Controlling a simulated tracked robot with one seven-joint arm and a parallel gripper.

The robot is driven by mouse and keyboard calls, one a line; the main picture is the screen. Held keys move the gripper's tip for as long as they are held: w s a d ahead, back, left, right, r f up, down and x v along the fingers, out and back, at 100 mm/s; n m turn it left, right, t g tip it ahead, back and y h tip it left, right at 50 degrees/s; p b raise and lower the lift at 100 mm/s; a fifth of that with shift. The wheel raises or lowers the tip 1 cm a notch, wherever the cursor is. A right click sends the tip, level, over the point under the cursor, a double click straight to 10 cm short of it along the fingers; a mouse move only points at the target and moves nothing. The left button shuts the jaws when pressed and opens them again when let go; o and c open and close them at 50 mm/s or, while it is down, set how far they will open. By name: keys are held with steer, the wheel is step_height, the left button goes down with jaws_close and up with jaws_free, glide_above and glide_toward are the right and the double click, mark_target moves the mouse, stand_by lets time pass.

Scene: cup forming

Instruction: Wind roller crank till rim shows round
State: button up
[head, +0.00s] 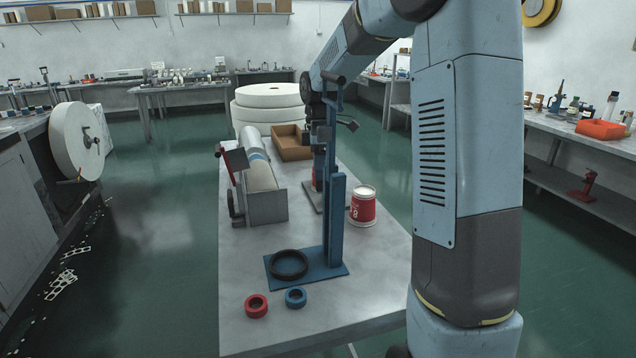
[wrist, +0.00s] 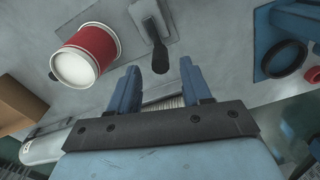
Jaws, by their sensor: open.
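In the wrist view my gripper (wrist: 160,69) is open, its two blue fingers apart and nothing held between them. A dark lever with a rounded end (wrist: 157,45), possibly the crank, shows just beyond the gap between the fingertips. It rises from a light grey plate; I cannot tell whether the fingers touch it. A red and white cup (wrist: 95,45) lies in view left of the lever. In the head view the cup (head: 363,208) stands upright on the table, right of a blue stand (head: 336,220). The stand and arm hide most of my gripper and the lever there.
A white roll (head: 260,172) in a grey holder with a red bar stands at left. A dark ring (head: 289,265) lies on the blue stand's base. A red ring (head: 256,306) and a blue ring (head: 296,297) lie in front. A brown box (head: 291,143) sits behind.

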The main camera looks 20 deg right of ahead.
mark_target(319, 190)
steer(key=shift+f, duration=2.4)
steer(key=shift+c, duration=0.2)
